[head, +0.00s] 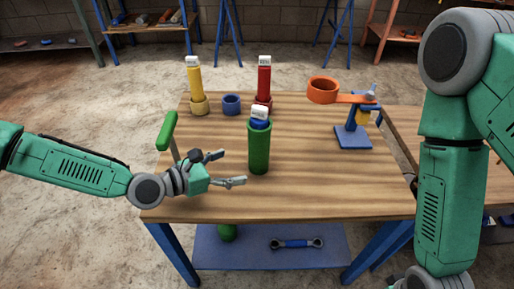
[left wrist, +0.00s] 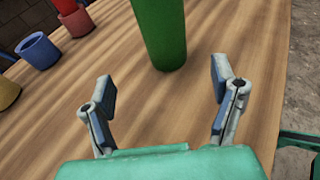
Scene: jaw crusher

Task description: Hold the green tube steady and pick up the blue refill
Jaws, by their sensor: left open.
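The green tube (head: 259,148) stands upright on the wooden table. The blue refill (head: 260,118) with a white cap sits in its top, so its lower part is hidden. My left gripper (head: 230,169) is open and empty, just left of the tube. In the left wrist view my open left gripper (left wrist: 165,85) has its two fingers spread apart, with the green tube (left wrist: 162,30) ahead between them and not touched. The refill is out of that view. My right arm hangs at the right of the head view; its gripper is mostly cut off at the bottom edge.
Yellow (head: 195,85) and red (head: 264,85) refills stand in holders behind, with an empty blue ring holder (head: 231,104) between them. An orange ring on a blue stand (head: 352,138) is at right. A green handle (head: 167,131) rises by my left wrist. The front table (head: 300,195) is clear.

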